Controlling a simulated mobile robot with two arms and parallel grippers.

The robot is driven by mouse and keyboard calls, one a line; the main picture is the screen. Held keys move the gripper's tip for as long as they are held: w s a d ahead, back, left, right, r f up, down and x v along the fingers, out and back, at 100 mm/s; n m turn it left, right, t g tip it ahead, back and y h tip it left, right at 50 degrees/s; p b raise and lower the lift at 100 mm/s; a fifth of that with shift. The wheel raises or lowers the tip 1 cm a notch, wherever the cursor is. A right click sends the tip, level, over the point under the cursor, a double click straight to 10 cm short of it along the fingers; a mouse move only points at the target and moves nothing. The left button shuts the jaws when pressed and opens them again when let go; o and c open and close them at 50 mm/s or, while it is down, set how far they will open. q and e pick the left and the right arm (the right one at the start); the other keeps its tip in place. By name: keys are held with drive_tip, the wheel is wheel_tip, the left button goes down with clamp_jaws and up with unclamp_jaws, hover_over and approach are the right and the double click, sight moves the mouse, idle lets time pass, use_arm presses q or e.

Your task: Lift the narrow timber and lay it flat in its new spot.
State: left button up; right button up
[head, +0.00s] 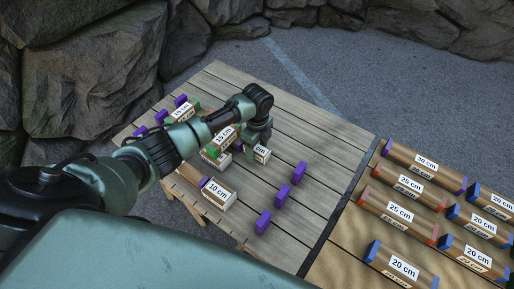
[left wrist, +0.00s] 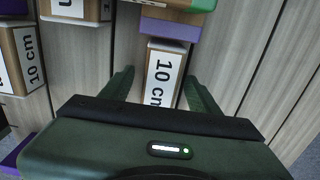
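A short timber labelled 10 cm, with a purple end, lies in the left wrist view (left wrist: 163,72). In the head view it is the block under my left gripper (head: 259,136), showing only "cm" on its label (head: 262,154). In the left wrist view my left gripper's fingers (left wrist: 160,85) stand on either side of it. The gripper looks open. Another 10 cm timber (head: 218,192) lies nearer me on the slatted table. My right gripper is not in view.
Timbers labelled 15 cm (head: 224,135) with green ends lie close to my left gripper. Several purple blocks (head: 282,197) stand in rows on the table (head: 300,130). A second tabletop at right holds longer timbers (head: 397,211). The table's far right part is clear.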

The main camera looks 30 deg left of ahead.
use_arm(q)
wheel_tip(320, 180, up, 8)
drive_tip(key=shift+f, duration=0.15)
idle(0.5)
